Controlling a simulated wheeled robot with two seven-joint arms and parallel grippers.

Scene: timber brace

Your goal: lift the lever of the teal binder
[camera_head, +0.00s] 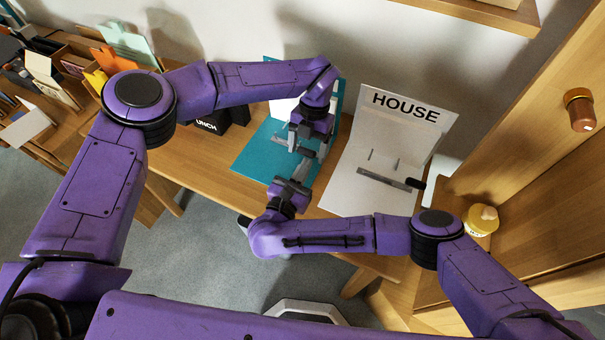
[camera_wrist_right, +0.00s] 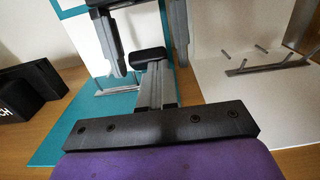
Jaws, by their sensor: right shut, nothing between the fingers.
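The teal binder (camera_head: 255,150) lies open on the wooden table, and its teal edge also shows in the right wrist view (camera_wrist_right: 55,140). Its metal clip bar (camera_head: 281,141) is partly hidden by my grippers. My left gripper (camera_head: 309,146) hangs over the binder; in the right wrist view its two fingers (camera_wrist_right: 143,55) stand apart. My right gripper (camera_head: 305,168) is at the binder's front right, its fingers (camera_wrist_right: 154,82) shut together. A dark block appears at their far end, between the left fingers; I cannot tell whether it is the lever's end.
A white binder marked HOUSE (camera_head: 345,185) lies open to the right, with a metal clip and black-ended lever (camera_head: 415,183). A black box (camera_head: 212,124) stands left of the teal binder. A yellow jar (camera_head: 481,220) stands at right by a wooden cabinet.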

